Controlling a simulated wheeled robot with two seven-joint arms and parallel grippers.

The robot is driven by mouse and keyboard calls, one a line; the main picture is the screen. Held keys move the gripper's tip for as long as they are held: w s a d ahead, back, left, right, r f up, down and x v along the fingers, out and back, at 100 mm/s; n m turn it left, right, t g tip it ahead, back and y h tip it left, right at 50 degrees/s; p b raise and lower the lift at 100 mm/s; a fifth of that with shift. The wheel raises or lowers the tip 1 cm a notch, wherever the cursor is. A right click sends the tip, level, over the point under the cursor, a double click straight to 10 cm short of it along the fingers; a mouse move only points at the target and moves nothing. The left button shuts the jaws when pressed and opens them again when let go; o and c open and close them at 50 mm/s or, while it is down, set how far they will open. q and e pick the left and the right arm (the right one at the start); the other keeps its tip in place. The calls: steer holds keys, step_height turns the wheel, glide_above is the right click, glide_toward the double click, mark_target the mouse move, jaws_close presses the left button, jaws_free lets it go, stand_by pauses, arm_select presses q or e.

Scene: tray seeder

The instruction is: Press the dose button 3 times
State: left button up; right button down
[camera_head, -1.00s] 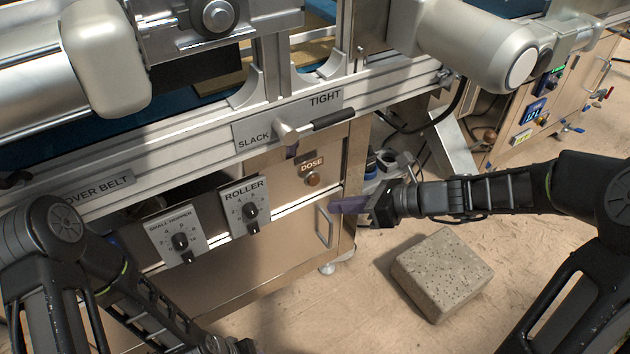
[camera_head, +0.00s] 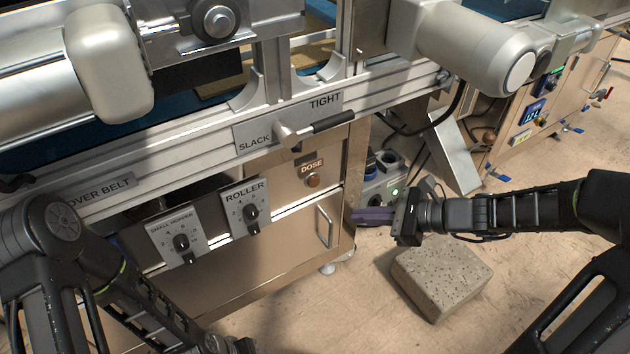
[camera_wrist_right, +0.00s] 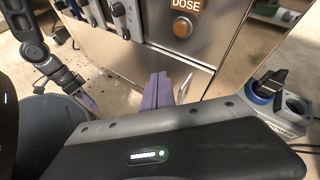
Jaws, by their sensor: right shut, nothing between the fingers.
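The dose button (camera_head: 313,180) is a small round brown button under the DOSE label (camera_head: 311,165) on the metal cabinet front. In the right wrist view the button (camera_wrist_right: 183,28) is at the top, beyond my fingertips. My right gripper (camera_head: 354,215) is shut and empty, its purple fingers together. It is right of and below the button, apart from it, near the cabinet's right edge. The purple fingers also show in the right wrist view (camera_wrist_right: 157,88). My left arm is at the lower left of the head view; its gripper is at the bottom edge and its fingers are not clear.
A door handle (camera_head: 323,227) sits below the button. The ROLLER knob (camera_head: 250,212) and SMALL HOPPER knob (camera_head: 181,243) stick out to the left. The tension lever (camera_head: 332,121) is above. A grey block (camera_head: 441,279) lies on the floor under my right forearm.

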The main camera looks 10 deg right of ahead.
mark_target(314, 182)
steer(key=shift+s+a+r+n+g+y, duration=0.2)
steer(key=shift+a+n, duration=0.3)
steer(key=shift+n, duration=1.65)
steer(key=shift+s+a+r+n+g+y, duration=0.2)
steer(key=shift+a+n, duration=0.3)
steer(key=shift+n, duration=1.7)
steer(key=shift+s+a+r+n+y, duration=0.1)
steer(key=shift+s+a+r+n, duration=0.3)
steer(key=shift+n, duration=1.75)
steer(key=shift+w+a+f, duration=0.1)
steer(key=shift+w+f, duration=0.1)
steer(key=shift+f, duration=0.05)
steer(key=w+a+b, duration=0.1)
steer(key=w+a, duration=0.2)
steer(key=w, duration=0.5)
steer(key=shift+w+a, duration=0.1)
steer(key=shift+a, duration=0.05)
steer(key=shift+w+a, duration=0.1)
steer(key=shift+w, duration=0.2)
